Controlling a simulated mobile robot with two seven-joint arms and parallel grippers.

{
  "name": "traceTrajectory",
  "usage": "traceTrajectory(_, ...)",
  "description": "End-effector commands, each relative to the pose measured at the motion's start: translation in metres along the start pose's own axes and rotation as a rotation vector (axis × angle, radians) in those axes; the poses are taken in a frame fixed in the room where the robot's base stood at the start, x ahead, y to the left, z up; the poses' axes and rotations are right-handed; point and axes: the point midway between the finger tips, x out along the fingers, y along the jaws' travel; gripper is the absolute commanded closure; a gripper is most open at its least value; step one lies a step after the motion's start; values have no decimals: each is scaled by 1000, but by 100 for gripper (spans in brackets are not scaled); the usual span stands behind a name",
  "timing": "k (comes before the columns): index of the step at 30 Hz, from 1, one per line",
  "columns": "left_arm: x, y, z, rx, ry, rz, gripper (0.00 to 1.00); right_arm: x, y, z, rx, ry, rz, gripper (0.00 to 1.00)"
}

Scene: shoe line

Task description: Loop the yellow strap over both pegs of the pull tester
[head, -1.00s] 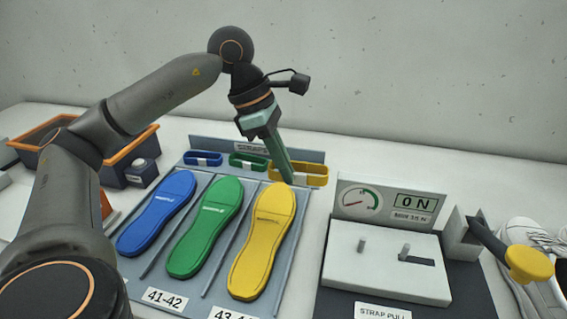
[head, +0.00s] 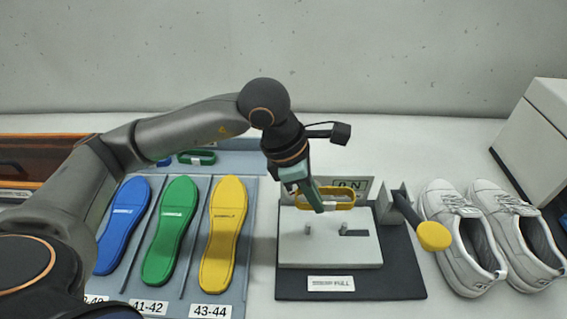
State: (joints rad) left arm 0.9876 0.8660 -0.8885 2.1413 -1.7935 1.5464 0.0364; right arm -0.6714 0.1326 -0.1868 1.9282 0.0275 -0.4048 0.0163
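The yellow strap (head: 343,195) is a closed oval loop with a white band. My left gripper (head: 319,207) is at its left part and appears shut on it, holding it above the back of the pull tester. The pull tester's light plate (head: 330,253) has two short grey pegs: a left peg (head: 308,229) and a right peg (head: 343,228) beside a dark slot. The strap is apart from both pegs, higher and behind them. The gauge and display (head: 352,183) are mostly hidden by the gripper and strap. My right gripper is not in view.
A lever with a yellow knob (head: 433,236) stands at the tester's right side. White shoes (head: 465,240) stand farther right. Blue, green and yellow insoles (head: 223,235) lie on a rack at left. The green strap (head: 197,157) remains in the rack's back row.

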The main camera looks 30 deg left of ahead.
Motion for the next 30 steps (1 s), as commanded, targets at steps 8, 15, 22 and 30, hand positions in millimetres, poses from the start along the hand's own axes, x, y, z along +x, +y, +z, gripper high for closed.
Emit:
traceTrajectory(8, 3, -12, 12, -2, 2, 1, 100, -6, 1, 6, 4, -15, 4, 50)
traceTrajectory(15, 13, -12, 7, -3, 3, 1, 100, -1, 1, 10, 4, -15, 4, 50)
traceTrajectory(22, 27, -12, 1, -4, 2, 1, 100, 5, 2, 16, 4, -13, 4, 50)
traceTrajectory(30, 45, -12, -6, -4, 3, 1, 100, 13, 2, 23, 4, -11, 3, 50)
